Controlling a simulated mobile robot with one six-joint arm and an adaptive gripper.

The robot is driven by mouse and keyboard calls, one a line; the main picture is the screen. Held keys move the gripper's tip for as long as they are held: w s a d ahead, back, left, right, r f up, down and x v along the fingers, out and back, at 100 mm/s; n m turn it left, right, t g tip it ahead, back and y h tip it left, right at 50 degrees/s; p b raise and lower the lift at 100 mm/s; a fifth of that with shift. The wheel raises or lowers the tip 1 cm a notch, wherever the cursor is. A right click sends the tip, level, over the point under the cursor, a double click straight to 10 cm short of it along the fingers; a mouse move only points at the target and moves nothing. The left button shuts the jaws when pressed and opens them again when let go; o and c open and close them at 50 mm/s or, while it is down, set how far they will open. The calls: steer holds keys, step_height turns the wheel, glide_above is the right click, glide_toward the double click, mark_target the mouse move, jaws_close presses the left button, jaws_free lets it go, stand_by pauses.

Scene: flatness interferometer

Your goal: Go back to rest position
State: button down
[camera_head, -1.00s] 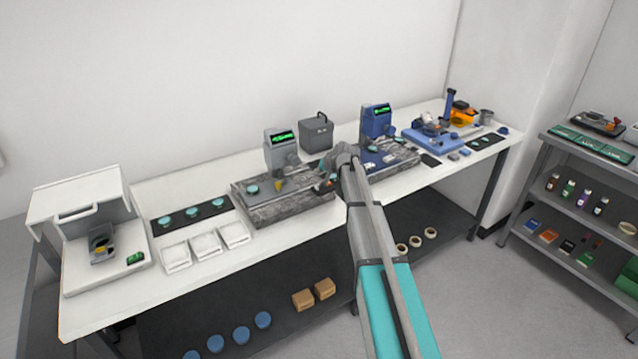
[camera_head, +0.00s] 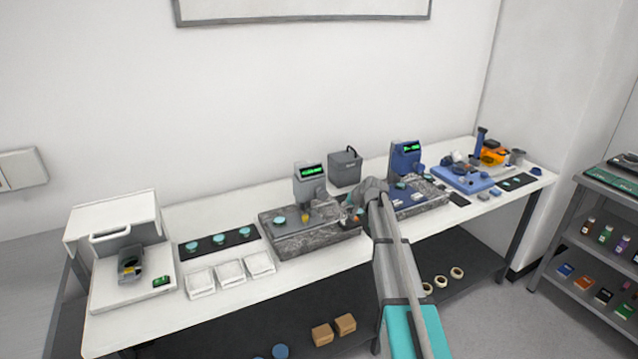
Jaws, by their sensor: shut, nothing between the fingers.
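My arm reaches up from the lower right toward the white bench (camera_head: 185,320). My gripper (camera_head: 348,212) is small in the head view, at the right end of the left granite block (camera_head: 300,243), partly hidden by my own wrist. It holds nothing that I can see. The left granite block carries a grey gauge with a green display (camera_head: 310,184), a teal disc and a small yellow piece. A second granite block (camera_head: 432,203) with a blue gauge (camera_head: 405,165) stands to the right, partly behind my arm.
A white instrument with a raised cover (camera_head: 115,240) stands at the bench's left end. Beside it are a dark mat with teal discs (camera_head: 247,235) and white trays (camera_head: 200,283). A grey box (camera_head: 345,168) stands behind. A shelf unit (camera_head: 600,245) is at the right.

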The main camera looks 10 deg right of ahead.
steer(key=s+a+f+n+g+h, duration=0.1)
steer(key=s+a+g, duration=0.1)
steer(key=s, duration=1.1)
steer(key=s+a+f+n+g+h, duration=0.1)
steer(key=s+a+f+g, duration=0.1)
steer(key=s, duration=1.2)
steer(key=s+a+f+n+g+h, duration=0.1)
steer(key=s+a+f+n+g, duration=0.1)
steer(key=s, duration=1.1)
steer(key=shift+s+a+f+g+h, duration=0.2)
steer(key=shift+s+a+g+h, duration=0.1)
steer(key=shift+a+g, duration=0.65)
steer(key=c, duration=1.4)
jaws_free()
steer(key=shift+w+d, duration=0.1)
steer(key=shift+d, duration=0.05)
